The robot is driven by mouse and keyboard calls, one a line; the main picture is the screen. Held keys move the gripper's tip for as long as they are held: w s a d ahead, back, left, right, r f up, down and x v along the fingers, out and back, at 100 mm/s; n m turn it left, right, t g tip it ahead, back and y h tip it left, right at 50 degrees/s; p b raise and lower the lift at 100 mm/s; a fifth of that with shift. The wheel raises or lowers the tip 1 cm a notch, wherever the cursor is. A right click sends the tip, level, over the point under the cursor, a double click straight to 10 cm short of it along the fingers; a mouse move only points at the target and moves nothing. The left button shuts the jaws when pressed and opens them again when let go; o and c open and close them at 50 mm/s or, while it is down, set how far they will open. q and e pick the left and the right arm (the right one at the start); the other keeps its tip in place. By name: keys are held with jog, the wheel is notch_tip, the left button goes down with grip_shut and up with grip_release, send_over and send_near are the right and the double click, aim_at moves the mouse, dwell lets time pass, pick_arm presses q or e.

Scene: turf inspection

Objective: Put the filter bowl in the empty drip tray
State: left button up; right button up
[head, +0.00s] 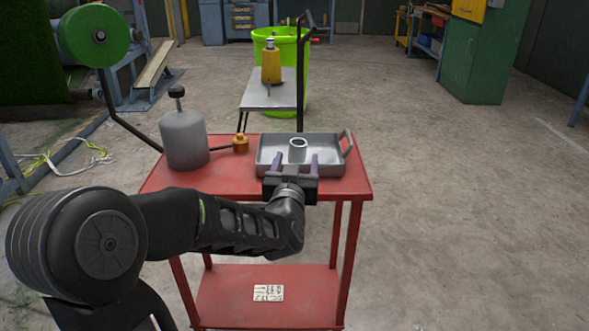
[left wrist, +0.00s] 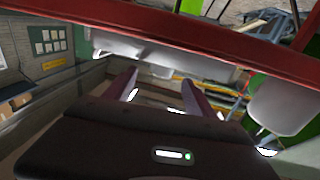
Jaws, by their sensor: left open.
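The filter bowl, seemingly the small pale open-topped cylinder (head: 298,144), stands upright inside the grey metal drip tray (head: 262,160) on the red cart. The tray has a raised handle at its right end and holds nothing else that I can see. My left gripper (head: 297,160) is open at the tray's near side. Its two fingers point away from me, spread just in front of the bowl, and nothing shows held between them. In the left wrist view the open fingers (left wrist: 158,84) also look empty. My right gripper is not in view.
The red cart top (head: 228,181) also holds a grey canister (head: 184,140) and a small brass fitting (head: 240,145) left of the tray. A grey stand with a yellow bottle (head: 271,65) and a green bin (head: 287,43) are behind. Floor to the right is clear.

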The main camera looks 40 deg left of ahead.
pick_arm(q)
jog(key=shift+v, duration=1.95)
